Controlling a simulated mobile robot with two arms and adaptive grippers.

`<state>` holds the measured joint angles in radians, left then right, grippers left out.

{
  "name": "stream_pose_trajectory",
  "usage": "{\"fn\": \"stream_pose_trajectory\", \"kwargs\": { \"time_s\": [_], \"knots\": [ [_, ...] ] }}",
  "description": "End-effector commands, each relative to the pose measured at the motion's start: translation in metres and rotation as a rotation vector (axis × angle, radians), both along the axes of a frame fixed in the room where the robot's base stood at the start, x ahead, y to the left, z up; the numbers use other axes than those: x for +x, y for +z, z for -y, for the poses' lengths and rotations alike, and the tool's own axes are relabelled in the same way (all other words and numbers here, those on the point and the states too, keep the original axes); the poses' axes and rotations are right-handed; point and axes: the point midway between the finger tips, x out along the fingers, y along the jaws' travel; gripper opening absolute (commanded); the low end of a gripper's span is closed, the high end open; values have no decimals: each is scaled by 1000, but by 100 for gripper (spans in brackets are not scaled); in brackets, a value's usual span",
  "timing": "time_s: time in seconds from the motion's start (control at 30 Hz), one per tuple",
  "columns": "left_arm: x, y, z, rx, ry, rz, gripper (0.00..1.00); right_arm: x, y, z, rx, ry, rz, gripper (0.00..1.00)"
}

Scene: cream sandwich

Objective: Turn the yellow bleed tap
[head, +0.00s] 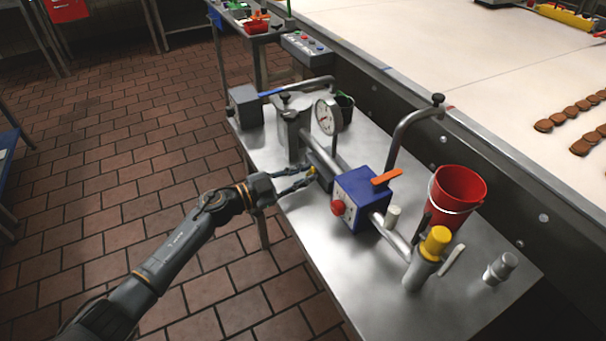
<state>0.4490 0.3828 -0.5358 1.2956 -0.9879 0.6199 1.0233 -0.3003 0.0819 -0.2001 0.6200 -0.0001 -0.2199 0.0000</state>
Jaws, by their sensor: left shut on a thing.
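My left gripper (311,177) reaches in from the left over the table's near edge. I cannot tell how far the tap is turned. My right gripper is not in view.
The steel table (477,290) carries a round gauge (328,117), an orange lever (386,176), a red knob (338,207), a yellow-capped cylinder (436,243) and a red bucket (458,194). A pale conveyor (470,70) runs behind. The tiled floor at left is clear.

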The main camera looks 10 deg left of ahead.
Motion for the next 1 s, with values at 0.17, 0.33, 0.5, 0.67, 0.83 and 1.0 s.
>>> {"fn": "stream_pose_trajectory", "kwargs": {
  "time_s": [0.17, 0.33, 0.5, 0.67, 0.83, 1.0],
  "knots": [
    [-1, -1, 0, 7, 0, 11, 0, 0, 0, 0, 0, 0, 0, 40],
    [-2, -2, 2, 42, -2, 61, 0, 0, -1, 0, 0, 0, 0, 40],
    [-5, -4, 3, 103, -1, 153, 0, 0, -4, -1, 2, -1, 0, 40],
    [-8, -8, 5, 171, -2, 255, 0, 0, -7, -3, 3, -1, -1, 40],
    [-10, -11, 6, 239, -1, 357, 0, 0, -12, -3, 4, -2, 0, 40],
    [-11, -14, 7, 291, -1, 437, 0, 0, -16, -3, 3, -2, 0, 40]
  ]
}}
